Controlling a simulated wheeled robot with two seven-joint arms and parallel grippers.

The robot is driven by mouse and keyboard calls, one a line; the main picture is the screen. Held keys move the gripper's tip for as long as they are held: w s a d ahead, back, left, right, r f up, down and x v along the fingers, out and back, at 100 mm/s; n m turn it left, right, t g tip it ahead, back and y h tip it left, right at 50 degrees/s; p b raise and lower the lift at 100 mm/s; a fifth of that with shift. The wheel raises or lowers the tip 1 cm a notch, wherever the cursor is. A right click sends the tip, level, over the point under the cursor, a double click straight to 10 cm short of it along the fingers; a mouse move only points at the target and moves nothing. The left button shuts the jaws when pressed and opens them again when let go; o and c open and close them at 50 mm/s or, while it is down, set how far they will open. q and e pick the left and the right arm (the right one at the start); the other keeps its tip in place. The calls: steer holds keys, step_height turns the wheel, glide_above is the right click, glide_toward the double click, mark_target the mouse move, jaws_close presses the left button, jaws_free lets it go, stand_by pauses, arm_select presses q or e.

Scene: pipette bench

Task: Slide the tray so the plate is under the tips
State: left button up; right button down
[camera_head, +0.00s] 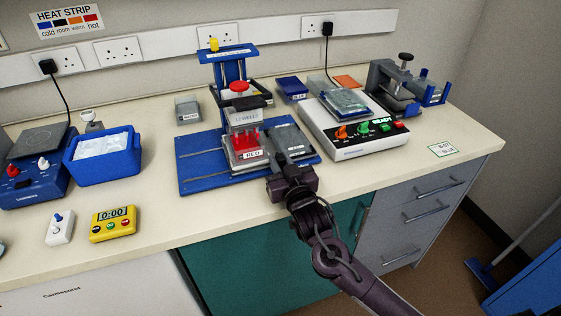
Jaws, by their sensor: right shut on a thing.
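The pipetting stand has a blue base (205,172), blue posts and a grey head (246,117) with a red knob on top. A red tip box labelled RED (247,152) sits beneath the head. A grey plate-like piece (290,141) lies just right of the red box, on the right part of the base, and is not beneath the head. My right gripper (283,179) is at the front edge of the base, shut on a part that it hides, seemingly the tray's front. The tray's own outline is hard to make out. My left gripper is not in view.
A white device with coloured knobs (352,143) stands close to the right of the stand. A blue ice tub (103,157) and yellow timer (112,224) are at left. A grey box (188,109) stands behind. The counter between tub and stand is clear.

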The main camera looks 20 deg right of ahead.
steer(key=a, duration=1.2)
steer(key=shift+s+a+p, duration=0.25)
steer(key=shift+a+p, duration=0.05)
steer(key=shift+a, duration=0.1)
steer(key=c, duration=1.3)
jaws_free()
steer(key=shift+a, duration=0.2)
steer(key=shift+d, duration=0.1)
steer(key=shift+s, duration=0.2)
steer(key=s+b, duration=0.1)
steer(key=s, duration=0.6)
steer(key=shift+s, duration=0.2)
